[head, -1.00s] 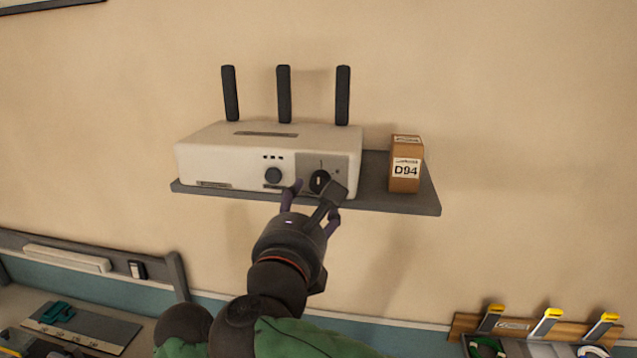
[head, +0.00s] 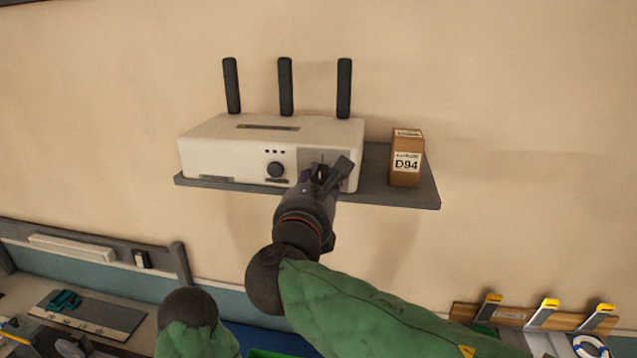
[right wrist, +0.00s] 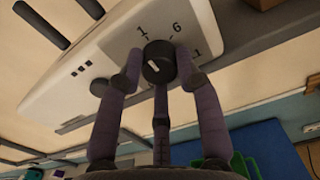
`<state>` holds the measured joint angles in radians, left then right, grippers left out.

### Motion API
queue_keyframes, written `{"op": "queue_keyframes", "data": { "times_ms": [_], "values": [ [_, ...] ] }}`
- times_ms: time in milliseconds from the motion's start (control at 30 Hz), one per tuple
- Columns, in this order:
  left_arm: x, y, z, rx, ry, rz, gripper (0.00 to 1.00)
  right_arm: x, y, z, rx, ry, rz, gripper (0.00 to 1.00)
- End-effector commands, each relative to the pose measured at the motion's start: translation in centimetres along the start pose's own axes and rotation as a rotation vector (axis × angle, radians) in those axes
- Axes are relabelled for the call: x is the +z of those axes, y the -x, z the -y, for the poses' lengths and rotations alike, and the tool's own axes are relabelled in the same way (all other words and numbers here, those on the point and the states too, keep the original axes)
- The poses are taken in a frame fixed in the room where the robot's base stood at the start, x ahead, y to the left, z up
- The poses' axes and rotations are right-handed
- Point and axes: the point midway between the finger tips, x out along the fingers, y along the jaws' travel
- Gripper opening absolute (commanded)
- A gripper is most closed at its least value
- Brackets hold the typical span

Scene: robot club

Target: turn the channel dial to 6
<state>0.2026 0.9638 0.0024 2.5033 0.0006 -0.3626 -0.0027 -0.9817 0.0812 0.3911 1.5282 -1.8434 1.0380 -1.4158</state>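The channel dial (right wrist: 158,62) is a black round knob with a small white mark on its grey panel at the right of a white router (head: 225,150). In the right wrist view the numbers 1, 6 and 11 stand around it. I cannot tell surely which number the mark points to. My right gripper (right wrist: 158,66) has fingertips on both sides of the dial and looks closed on it; a third finger lies below. In the head view the right gripper (head: 322,180) covers most of the dial. My left gripper is not in view.
A second black knob (head: 277,170) sits left of the dial panel. The router has three black antennas (head: 286,88) and stands on a grey wall shelf (head: 400,197). A brown box labelled D94 (head: 406,150) stands at the shelf's right. A workbench with tools lies below.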

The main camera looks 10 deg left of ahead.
Motion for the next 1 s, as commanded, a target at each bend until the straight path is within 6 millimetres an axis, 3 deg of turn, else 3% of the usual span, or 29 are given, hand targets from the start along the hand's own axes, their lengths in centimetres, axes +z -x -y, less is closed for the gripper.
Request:
{"op": "queue_keyframes", "data": {
  "times_ms": [467, 1000],
  "values": [
    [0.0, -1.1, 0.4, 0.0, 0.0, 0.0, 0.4, -0.2, 0.0, 0.0, 0.001, -0.064, 0.001, 0.02],
    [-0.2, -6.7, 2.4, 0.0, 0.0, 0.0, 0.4, -0.5, 0.0, 0.0, 0.0, -0.51, 0.001, 0.02]
  ]
}}
